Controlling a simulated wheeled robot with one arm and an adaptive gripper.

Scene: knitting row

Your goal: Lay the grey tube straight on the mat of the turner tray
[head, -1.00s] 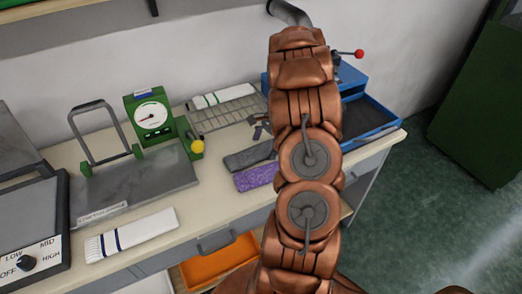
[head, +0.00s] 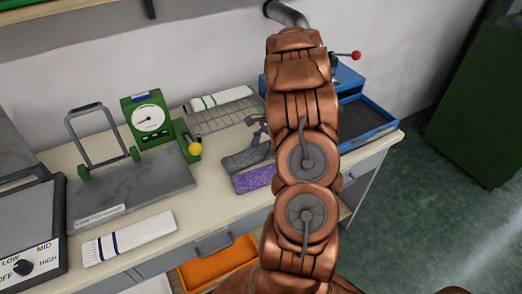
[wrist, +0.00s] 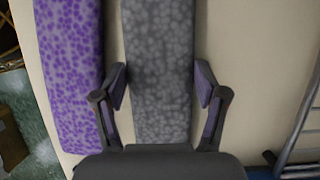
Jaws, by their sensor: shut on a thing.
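The grey speckled tube (head: 243,160) lies flat on the bench top in the head view, beside the purple tube (head: 254,180). The purple tube (wrist: 72,70) lies parallel on the left, close to the left finger. In the head view my arm hides part of my gripper (head: 261,133). The blue turner tray (head: 378,133) stands on the right with a dark mat (head: 366,117) inside; my arm covers its left part.
A grey slotted rack (head: 222,117) and a white green-striped tube (head: 221,98) lie behind. A green dial gauge (head: 149,118), a grey plate with a handle (head: 140,185) and a white blue-striped tube (head: 130,237) are on the left. An orange drawer (head: 218,263) is open below.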

